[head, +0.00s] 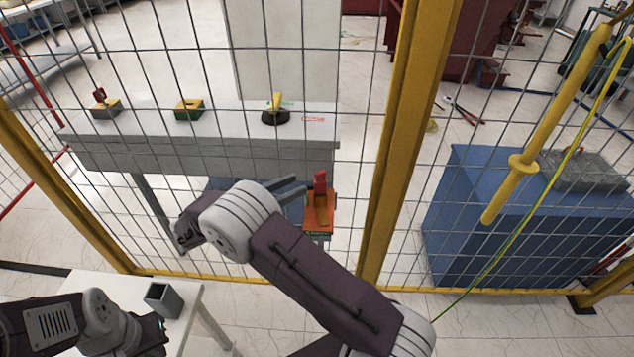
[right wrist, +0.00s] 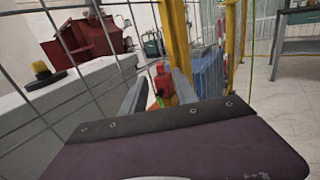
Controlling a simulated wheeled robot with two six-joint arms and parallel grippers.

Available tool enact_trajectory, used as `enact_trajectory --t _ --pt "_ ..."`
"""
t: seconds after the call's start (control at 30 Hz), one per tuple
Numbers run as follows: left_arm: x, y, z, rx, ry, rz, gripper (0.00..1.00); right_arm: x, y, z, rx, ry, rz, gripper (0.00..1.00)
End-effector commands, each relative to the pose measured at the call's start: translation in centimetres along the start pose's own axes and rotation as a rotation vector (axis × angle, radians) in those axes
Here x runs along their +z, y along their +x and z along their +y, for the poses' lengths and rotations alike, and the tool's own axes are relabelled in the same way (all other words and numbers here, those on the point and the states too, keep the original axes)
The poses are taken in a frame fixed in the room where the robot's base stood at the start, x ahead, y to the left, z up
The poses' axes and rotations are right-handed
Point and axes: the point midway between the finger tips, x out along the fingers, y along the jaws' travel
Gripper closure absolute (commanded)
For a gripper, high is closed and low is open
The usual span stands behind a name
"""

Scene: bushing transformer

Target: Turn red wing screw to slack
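The red wing screw (head: 320,182) stands upright on an orange block (head: 319,215) near the yellow fence post in the head view. In the right wrist view the red screw (right wrist: 163,80) shows between the fingertips. My right gripper (head: 299,189) is open, with its fingers pointing at the screw from the left. I see a gap between the left finger and the screw; I cannot tell whether the right finger touches it. My left gripper (head: 153,334) is low at the left, dark and partly hidden, far from the screw; its fingers are not clear.
A wire fence with a yellow post (head: 402,130) crosses the scene. A grey bench (head: 150,120) behind it carries several small fixtures.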

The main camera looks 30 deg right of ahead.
Motion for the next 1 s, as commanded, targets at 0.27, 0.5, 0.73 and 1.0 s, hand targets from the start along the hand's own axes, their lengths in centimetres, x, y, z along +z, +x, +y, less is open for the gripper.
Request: enact_trajectory --t 0.27,0.5,0.73,1.0 --pt "0.1 0.8 0.0 0.000 0.000 0.000 1.00 -0.1 5.6 -0.1 -0.007 0.000 0.001 0.65" --pt "0.1 1.0 0.0 0.000 0.000 -0.001 1.00 -0.1 8.5 -0.1 -0.003 0.001 0.002 0.65" --pt "0.1 1.0 0.0 0.000 0.000 -0.001 1.00 0.0 8.7 -0.1 -0.003 0.001 0.002 0.65" --pt "0.1 1.0 0.0 0.000 0.000 -0.001 1.00 0.0 8.6 -0.1 -0.003 0.001 0.002 1.00"
